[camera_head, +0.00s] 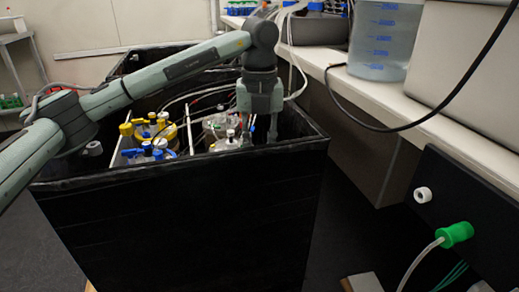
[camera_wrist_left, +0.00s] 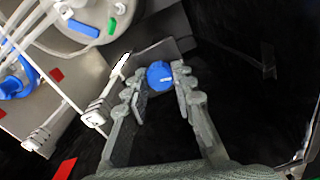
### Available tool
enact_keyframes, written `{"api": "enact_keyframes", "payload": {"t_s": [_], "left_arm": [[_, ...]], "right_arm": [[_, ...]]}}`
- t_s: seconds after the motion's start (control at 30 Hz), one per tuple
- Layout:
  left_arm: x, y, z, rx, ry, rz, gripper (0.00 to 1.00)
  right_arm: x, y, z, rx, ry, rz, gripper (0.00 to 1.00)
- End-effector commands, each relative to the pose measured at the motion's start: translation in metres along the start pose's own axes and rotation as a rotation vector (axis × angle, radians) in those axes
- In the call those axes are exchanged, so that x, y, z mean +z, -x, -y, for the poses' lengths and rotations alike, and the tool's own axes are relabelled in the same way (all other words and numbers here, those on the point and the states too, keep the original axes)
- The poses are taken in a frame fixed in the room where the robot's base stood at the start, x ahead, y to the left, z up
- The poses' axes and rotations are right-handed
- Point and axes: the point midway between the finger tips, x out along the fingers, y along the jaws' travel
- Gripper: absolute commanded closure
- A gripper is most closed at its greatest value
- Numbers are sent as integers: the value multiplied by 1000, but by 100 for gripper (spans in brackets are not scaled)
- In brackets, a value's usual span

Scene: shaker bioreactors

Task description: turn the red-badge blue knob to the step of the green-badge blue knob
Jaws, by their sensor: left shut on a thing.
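In the left wrist view a round blue knob (camera_wrist_left: 159,75) with a short white mark sits between the fingertips of my left gripper (camera_wrist_left: 160,82), which is shut on it. In the head view my left gripper (camera_head: 259,128) points down into the black-walled box, and the knob is hidden there. A red badge (camera_wrist_left: 65,168) lies at the lower left of the wrist view, and another red patch (camera_wrist_left: 57,75) is farther up. A green badge (camera_wrist_left: 112,26) lies beside a small blue piece (camera_wrist_left: 83,28) on a round grey lid. I cannot tell which badge belongs to the held knob.
The black box (camera_head: 190,225) holds vessels with yellow (camera_head: 168,130) and blue caps and many tubes. A bench (camera_head: 385,95) with a water container (camera_head: 383,40) stands at the right. A blue ring-shaped part (camera_wrist_left: 18,80) and pale tubing crowd the left of the wrist view.

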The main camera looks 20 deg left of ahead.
Motion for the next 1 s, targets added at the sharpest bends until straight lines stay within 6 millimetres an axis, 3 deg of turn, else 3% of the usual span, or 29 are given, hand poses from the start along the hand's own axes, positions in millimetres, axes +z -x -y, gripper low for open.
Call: {"api": "enact_keyframes", "payload": {"t_s": [0.4, 1.0], "left_arm": [[0, 0, 0, 0, 217, -2, 100], [0, 0, 0, 0, 258, -2, 100]], "right_arm": [[20, 3, -10, 21, -2, 88, 100], [24, 4, -12, 25, -3, 108, 100]]}}
